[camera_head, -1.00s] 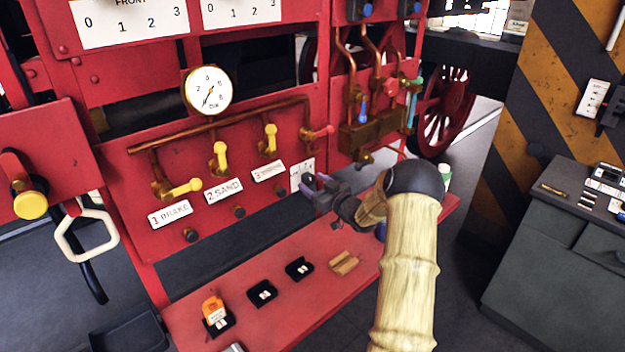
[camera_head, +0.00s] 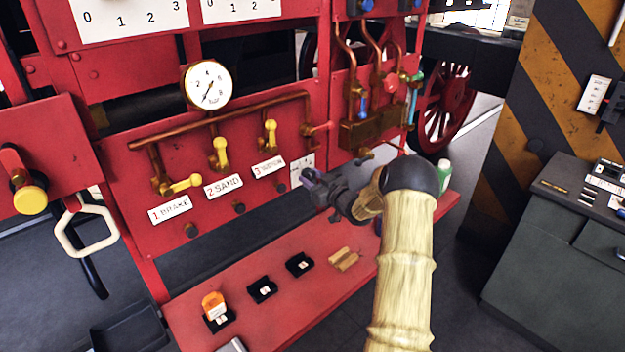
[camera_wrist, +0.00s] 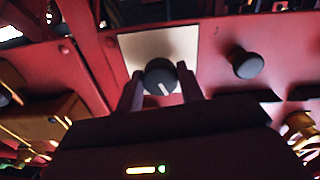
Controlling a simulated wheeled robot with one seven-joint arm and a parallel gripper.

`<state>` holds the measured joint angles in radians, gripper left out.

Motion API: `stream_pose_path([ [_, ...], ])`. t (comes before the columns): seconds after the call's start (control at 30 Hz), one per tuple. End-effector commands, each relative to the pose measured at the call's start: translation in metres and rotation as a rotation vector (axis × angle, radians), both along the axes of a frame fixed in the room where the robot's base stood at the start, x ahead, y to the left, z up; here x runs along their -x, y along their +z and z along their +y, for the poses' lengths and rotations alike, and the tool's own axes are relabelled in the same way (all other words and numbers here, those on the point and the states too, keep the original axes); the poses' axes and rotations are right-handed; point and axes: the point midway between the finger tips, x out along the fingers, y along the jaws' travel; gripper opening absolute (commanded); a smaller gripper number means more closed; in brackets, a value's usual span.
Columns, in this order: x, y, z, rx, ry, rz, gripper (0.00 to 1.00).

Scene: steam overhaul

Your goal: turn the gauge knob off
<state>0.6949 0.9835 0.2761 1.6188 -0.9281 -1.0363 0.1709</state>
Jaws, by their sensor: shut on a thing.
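The gauge knob (camera_wrist: 160,77) is a round dark knob with a pale pointer line, on a whitish plate (camera_wrist: 135,48) on the red panel in the wrist view. My gripper (camera_wrist: 161,88) has one finger on each side of the knob and is shut on it. The pointer line runs down and slightly right in the wrist view.
A round gauge (camera_head: 208,85) sits above copper pipes with yellow-handled valves (camera_head: 182,186). Black knobs, one in the wrist view (camera_wrist: 246,64), line the panel. A red shelf (camera_head: 285,328) below holds small black boxes and an orange item (camera_head: 213,305). A green-and-white bottle (camera_head: 443,176) stands right.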

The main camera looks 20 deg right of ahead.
Motion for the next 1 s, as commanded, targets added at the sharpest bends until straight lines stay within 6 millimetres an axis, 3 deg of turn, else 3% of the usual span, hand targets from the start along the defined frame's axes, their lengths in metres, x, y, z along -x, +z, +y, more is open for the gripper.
stream_pose_path([
  [1.0, -0.0003, -0.0046, -0.0018, 0.589, -0.001, -0.169, 0.15],
])
